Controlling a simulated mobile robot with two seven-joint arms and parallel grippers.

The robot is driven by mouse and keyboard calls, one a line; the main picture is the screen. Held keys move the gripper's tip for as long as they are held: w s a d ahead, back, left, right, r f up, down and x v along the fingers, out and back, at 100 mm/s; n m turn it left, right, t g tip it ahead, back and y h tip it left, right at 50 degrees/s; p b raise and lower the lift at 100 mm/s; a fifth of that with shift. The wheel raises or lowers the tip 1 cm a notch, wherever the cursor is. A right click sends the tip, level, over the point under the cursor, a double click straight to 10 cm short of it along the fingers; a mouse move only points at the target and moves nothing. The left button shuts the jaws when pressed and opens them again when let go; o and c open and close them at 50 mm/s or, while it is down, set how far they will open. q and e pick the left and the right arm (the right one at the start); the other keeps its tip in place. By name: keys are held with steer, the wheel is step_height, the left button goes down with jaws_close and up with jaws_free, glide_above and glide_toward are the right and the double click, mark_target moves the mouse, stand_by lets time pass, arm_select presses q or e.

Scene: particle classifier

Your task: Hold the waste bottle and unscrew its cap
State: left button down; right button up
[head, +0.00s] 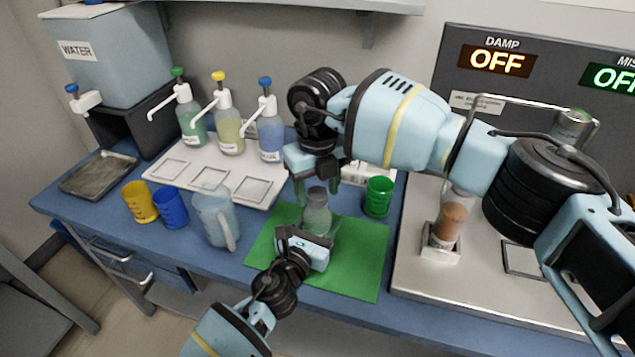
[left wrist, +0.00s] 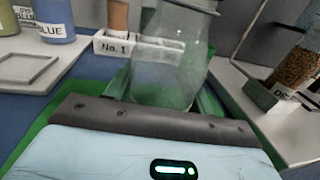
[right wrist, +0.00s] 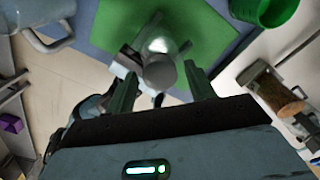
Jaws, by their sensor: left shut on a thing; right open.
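The waste bottle (head: 317,212) is a clear, greyish bottle standing upright on the green mat (head: 358,262). It also shows close up in the left wrist view (left wrist: 165,70), where its top is out of frame. My left gripper (head: 312,236) is shut on the bottle's body from the near side. My right gripper (head: 318,190) points down from above and is open. In the right wrist view, the bottle's round grey cap (right wrist: 160,71) lies between the two green fingers, with a gap on both sides. In the head view my right gripper partly hides the bottle's top.
A green cup (head: 379,197) stands just right of the bottle. A clear pitcher (head: 214,216), blue cup (head: 171,208) and yellow cup (head: 139,202) stand left. Pump bottles stand on a white board (head: 165,170) behind. A machine with a brown-filled jar (head: 449,222) is right.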

mark_target(317, 193)
steer(key=c, duration=1.1)
steer(key=shift+c, duration=0.2)
steer(key=shift+r, duration=0.2)
steer(key=shift+r, duration=0.75)
steer(key=shift+r, duration=0.25)
steer(key=shift+r, duration=1.95)
arm_select(q)
steer(key=shift+c, duration=2.2)
jaws_free()
